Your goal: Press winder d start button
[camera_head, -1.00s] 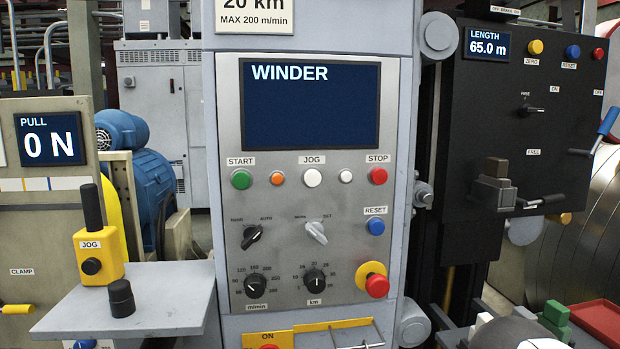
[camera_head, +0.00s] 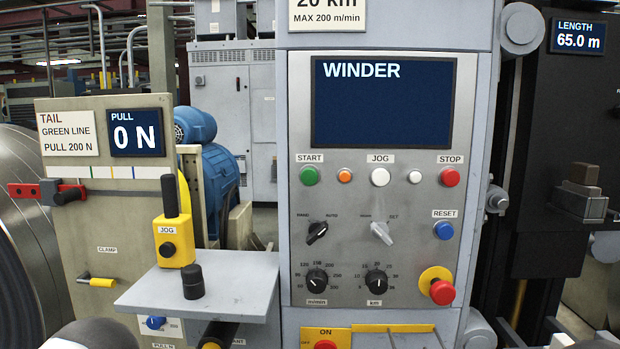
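The winder panel (camera_head: 465,270) stands upright right of centre, with a dark screen reading WINDER (camera_head: 383,105). The green START button (camera_head: 309,176) is at the left end of the button row under the screen, below its START label. An orange button, white JOG button (camera_head: 380,177), small white button and red STOP button (camera_head: 449,178) follow to its right. Neither gripper is in view. Rounded grey and black parts, probably of my arms, show at the bottom left and right edges. Nothing covers the START button.
A grey shelf (camera_head: 240,291) with a yellow JOG box (camera_head: 175,243) and black knob juts out left of the panel. A red emergency knob (camera_head: 442,292) sits low on the panel. A large steel coil is at far left, a black cabinet (camera_head: 545,220) at right.

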